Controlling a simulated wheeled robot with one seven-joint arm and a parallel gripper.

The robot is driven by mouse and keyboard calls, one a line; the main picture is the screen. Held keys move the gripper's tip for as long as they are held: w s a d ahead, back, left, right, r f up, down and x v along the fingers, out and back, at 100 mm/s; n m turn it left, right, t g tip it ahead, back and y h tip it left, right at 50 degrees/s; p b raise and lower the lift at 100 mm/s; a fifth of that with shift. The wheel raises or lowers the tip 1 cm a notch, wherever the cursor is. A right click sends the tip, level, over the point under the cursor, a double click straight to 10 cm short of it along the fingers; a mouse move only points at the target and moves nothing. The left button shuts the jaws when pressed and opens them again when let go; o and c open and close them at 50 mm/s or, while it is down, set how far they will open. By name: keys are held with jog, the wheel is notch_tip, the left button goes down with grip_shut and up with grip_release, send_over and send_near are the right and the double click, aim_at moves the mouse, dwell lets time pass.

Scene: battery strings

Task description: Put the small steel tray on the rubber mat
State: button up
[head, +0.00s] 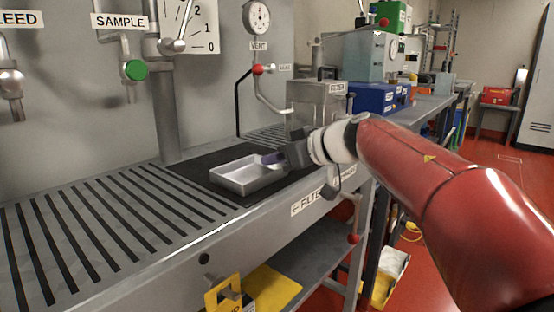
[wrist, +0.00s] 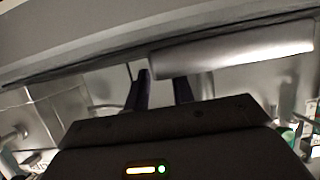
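The small steel tray (head: 243,186) is a shallow, open, empty-looking pan. In the head view it sits level on the black rubber mat (head: 203,167), near the bench's front edge, with no clear gap under it. My gripper (head: 271,158) reaches in from the right, its fingers at the tray's right end. In the wrist view the two dark fingers (wrist: 161,82) stand apart with a gap between them. The bright tray wall (wrist: 235,55) lies just beyond them and covers the right fingertip. I see no firm grip on the rim.
A slatted grating (head: 110,215) fills the bench to the left. A grey metal box (head: 318,103) stands behind my gripper. A pipe with a red knob (head: 257,69) and a green valve knob (head: 134,70) are on the wall.

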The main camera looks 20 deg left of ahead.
jog(key=p+v, duration=0.1)
jog(key=v, duration=1)
jog(key=shift+s+d+p, duration=0.15)
jog(key=shift+d+p, duration=0.15)
jog(key=shift+d, duration=0.05)
jog(key=shift+r, duration=0.15)
jog(key=w+d+r+m+t+h, duration=0.1)
jog(key=d+r+m+t+h, duration=0.2)
jog(key=d+t, duration=0.4)
jog(key=d+r+m+t+h, duration=0.25)
jog(key=d+m+t, duration=0.3)
jog(key=d, duration=0.35)
jog(key=s+d+f+m+g+h, duration=0.3)
jog(key=s+d+f+m+h, duration=0.2)
jog(key=d+f+h, duration=0.4)
jog(key=s+f+g+y, duration=0.2)
jog(key=s+f+g, duration=0.7)
jog(key=s+f, duration=0.9)
notch_tip(320, 180, down, 4)
jog(key=shift+s+a+r, duration=0.2)
jog(key=shift+s+a, duration=0.05)
jog(key=shift+s, duration=0.1)
jog(key=shift+r, duration=0.2)
